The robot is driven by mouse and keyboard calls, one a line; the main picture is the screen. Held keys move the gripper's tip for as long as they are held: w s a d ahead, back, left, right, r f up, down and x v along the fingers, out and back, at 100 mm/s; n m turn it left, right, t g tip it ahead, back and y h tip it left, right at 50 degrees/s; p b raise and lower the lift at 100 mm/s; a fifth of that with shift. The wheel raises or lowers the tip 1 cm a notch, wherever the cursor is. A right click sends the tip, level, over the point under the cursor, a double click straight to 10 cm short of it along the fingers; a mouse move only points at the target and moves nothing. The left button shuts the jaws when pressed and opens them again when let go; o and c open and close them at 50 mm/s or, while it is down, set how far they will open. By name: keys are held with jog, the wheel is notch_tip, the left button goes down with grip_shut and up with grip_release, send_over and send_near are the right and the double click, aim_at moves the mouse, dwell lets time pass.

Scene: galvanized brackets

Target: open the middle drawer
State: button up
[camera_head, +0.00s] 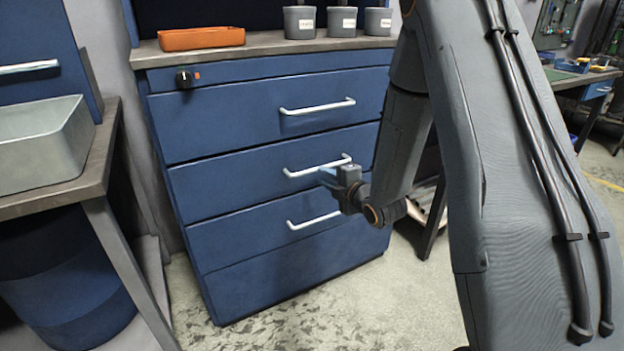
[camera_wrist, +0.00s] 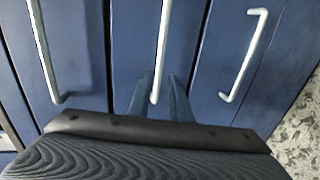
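The middle drawer (camera_head: 235,180) of the blue cabinet looks shut, level with the drawers above and below. Its pale bar handle (camera_head: 305,172) runs across the front, and my gripper (camera_head: 326,177) is close to it near the right half. In the wrist view the middle handle (camera_wrist: 162,50) runs upright, its lower end between the two blue fingers of my gripper (camera_wrist: 159,88). The fingers are apart, with gaps beside the handle. I cannot tell whether they reach around the bar or stop short of it.
The top drawer's handle (camera_head: 318,107) and the lower drawer's handle (camera_head: 314,220) lie either side. An orange tray (camera_head: 201,39) and grey cups stand on the cabinet top. A side bench (camera_head: 60,192) with a grey bin (camera_head: 45,146) stands left. Floor before the cabinet is clear.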

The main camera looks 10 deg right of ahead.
aim_at(313, 170)
jog(key=x, duration=0.8)
jog(key=shift+r+b, duration=0.1)
jog(key=shift+b, duration=0.25)
jog(key=shift+c, duration=0.5)
grip_shut()
